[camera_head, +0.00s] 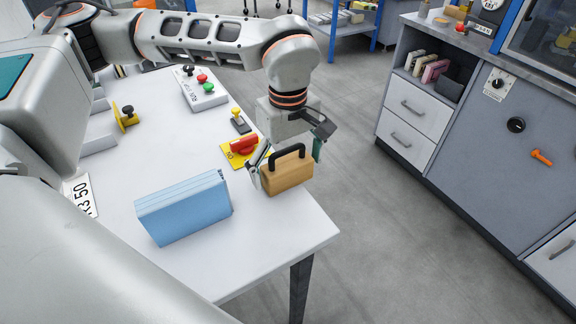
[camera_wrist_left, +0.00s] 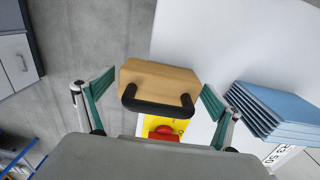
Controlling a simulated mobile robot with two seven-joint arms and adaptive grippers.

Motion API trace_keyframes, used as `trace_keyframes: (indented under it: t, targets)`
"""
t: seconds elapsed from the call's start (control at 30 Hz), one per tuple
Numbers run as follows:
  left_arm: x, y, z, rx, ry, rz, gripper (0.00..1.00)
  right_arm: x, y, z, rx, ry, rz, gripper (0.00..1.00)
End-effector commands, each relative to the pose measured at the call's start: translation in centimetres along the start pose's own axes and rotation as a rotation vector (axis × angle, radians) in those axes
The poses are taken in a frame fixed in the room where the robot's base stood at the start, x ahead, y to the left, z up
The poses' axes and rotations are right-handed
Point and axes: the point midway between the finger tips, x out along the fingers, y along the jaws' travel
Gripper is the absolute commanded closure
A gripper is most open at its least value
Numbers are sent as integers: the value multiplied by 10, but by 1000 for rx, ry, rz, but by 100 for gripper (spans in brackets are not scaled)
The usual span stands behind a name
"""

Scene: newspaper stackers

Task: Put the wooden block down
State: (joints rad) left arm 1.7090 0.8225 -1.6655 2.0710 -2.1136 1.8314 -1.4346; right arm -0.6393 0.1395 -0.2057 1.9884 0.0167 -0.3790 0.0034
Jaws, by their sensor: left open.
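The wooden block (camera_head: 287,174) is light brown with a black arched handle on top. It is at the right edge of the white table (camera_head: 270,255), and part of it appears to reach past that edge. In the left wrist view the block (camera_wrist_left: 160,78) lies between the two green-padded fingers. My left gripper (camera_head: 288,160) is open around the block from above, with a visible gap on each side. Whether the block's underside rests fully on the table is hidden. My right gripper is not in view.
A blue stack of boards (camera_head: 185,208) stands left of the block. A red emergency button on a yellow plate (camera_head: 240,150) sits just behind it. A button box (camera_head: 203,90) is further back. The table front is clear. Grey cabinets (camera_head: 460,140) stand across the floor.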

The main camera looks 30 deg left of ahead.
Motion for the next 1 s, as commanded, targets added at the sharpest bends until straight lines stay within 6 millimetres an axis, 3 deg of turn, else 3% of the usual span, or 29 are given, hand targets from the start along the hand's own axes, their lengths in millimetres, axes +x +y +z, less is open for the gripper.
trace_keyframes:
  t: [0.23, 0.7, 1.0]
  targets:
    - [-17, 1, 0, 1, 2, 4, 7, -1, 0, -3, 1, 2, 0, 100]
    - [-106, 1, 0, 0, 1, 3, 7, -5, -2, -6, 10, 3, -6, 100]
    - [-123, 0, 0, 0, 0, 0, 7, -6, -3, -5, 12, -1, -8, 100]
